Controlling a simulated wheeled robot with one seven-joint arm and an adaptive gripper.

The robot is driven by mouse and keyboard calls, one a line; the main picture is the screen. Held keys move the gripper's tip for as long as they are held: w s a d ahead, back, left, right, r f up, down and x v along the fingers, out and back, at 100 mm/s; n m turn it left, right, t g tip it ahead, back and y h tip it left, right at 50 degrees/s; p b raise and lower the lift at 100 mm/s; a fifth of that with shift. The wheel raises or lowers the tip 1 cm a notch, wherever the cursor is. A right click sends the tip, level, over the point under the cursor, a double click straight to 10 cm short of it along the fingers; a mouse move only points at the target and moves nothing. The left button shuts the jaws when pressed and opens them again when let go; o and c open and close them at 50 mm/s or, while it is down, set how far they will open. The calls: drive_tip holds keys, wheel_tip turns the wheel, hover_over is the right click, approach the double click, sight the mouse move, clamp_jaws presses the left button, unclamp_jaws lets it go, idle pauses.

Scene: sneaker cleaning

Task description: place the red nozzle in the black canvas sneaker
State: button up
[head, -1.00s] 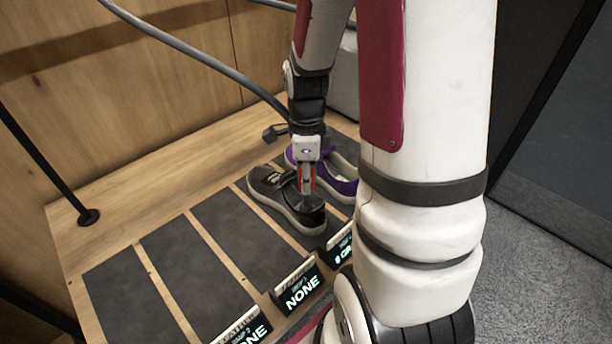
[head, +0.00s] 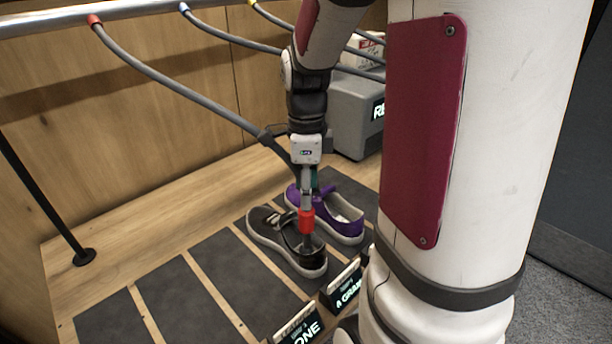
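The black canvas sneaker (head: 266,228) with a white sole lies on a dark mat strip at the centre. The red nozzle (head: 306,221) stands upright at the shoe's opening, its dark lower part (head: 307,241) reaching into the shoe. How deep it goes is hidden. My gripper (head: 306,200) points down directly above the red part, with its narrow fingers in line with the nozzle. I cannot tell whether the fingers touch it or how far apart they are.
A purple sneaker (head: 345,222) lies close behind and to the right. Grey hoses hang from a metal rail; the red-ringed hose (head: 180,84) runs down behind my gripper. A grey box (head: 350,112) stands at the back. Lit signs (head: 344,288) line the front edge. The left mats are empty.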

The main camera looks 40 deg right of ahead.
wheel_tip(320, 180, up, 3)
drive_tip(key=shift+a+r+n, duration=0.25)
drive_tip(key=shift+r+n, duration=0.05)
drive_tip(key=s+a+r+n+t, duration=0.1)
drive_tip(key=s+a+r+n, duration=0.2)
drive_tip(key=a+n, duration=0.2)
drive_tip(key=s+a+r+n+t, duration=0.2)
drive_tip(key=s+a+r+n, duration=0.1)
drive_tip(key=n, duration=0.9)
drive_tip(key=s+a+r+n+t, duration=0.2)
drive_tip(key=s+a+n, duration=0.2)
drive_tip(key=a+n, duration=0.3)
drive_tip(key=shift+s+a+r+n, duration=0.25)
drive_tip(key=shift+r+n, duration=0.15)
drive_tip(key=shift+n, duration=0.6)
